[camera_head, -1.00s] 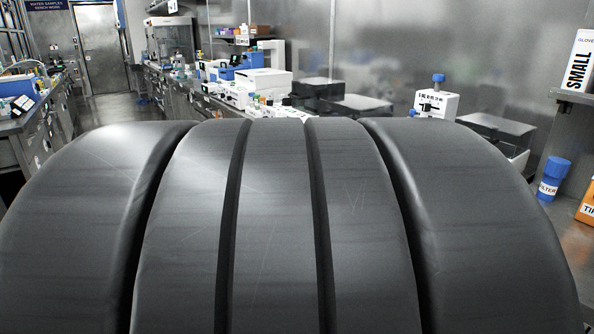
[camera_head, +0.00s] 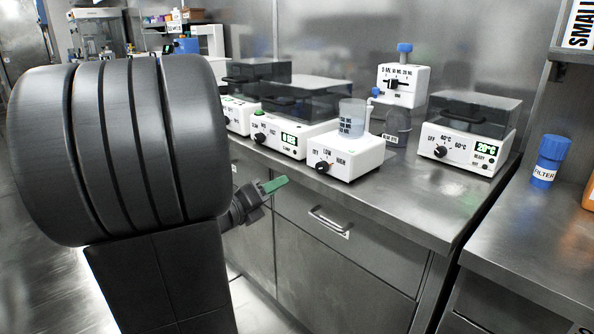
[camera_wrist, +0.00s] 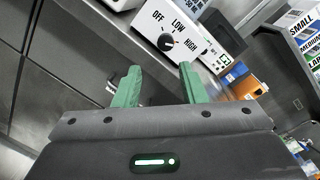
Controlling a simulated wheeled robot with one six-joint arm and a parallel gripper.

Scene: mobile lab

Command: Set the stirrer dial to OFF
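The stirrer (camera_head: 350,165) is a white box on the steel bench with a clear beaker (camera_head: 352,118) on top. Its front has a black dial (camera_head: 323,167) marked OFF, LOW and HIGH. In the wrist view the dial (camera_wrist: 166,42) is near the top centre, beyond my fingers; I cannot tell for sure which mark it points to. My gripper (camera_wrist: 158,68) has green fingers spread apart with nothing between them. In the head view my gripper (camera_head: 272,185) is in front of the bench, lower than the stirrer and to its left, apart from the dial.
A dispenser bottle (camera_head: 402,82) stands behind, and a heater box (camera_head: 465,148) stands to the right. A blue FILTER bottle (camera_head: 548,160) is on the right bench. A drawer handle (camera_head: 328,222) juts out below the stirrer.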

